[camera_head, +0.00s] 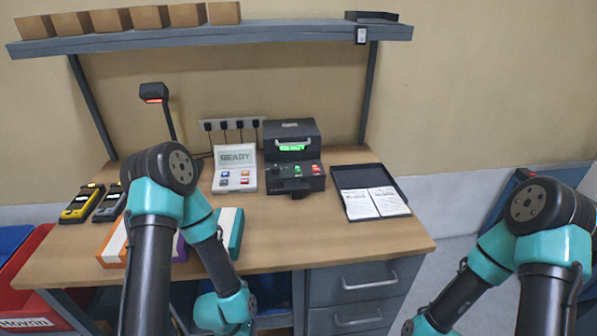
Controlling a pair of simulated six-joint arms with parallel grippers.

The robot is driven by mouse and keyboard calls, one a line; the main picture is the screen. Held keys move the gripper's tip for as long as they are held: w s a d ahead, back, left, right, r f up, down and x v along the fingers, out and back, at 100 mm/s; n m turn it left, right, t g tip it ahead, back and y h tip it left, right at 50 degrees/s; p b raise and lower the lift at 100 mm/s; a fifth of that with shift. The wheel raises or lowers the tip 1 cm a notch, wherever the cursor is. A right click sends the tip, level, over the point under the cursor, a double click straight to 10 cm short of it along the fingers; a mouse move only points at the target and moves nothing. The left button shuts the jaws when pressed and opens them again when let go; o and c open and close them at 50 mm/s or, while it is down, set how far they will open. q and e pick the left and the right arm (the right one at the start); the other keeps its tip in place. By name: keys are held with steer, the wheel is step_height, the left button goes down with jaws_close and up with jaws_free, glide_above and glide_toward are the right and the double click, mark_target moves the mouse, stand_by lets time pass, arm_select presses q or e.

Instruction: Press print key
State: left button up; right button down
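A black machine (290,132), possibly a printer, stands at the back middle of the desk with a lit green display. Its front panel carries a green key (298,170) and a red key (316,169). Left of it a white console (222,187) shows "READY" on its screen (236,157), with several small coloured keys below. Key labels are too small to read, so I cannot tell which is the print key. Both my arms are folded downward, and both grippers are outside the frame. Neither visible arm link touches the machine or the console.
A black tray (345,180) with printed white sheets lies at right. A yellow handheld device (82,204) and a grey one (111,204) lie at left. Coloured binders sit partly behind my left arm. A scanner on a stand (154,92) rises behind. A shelf (290,33) holds boxes above.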

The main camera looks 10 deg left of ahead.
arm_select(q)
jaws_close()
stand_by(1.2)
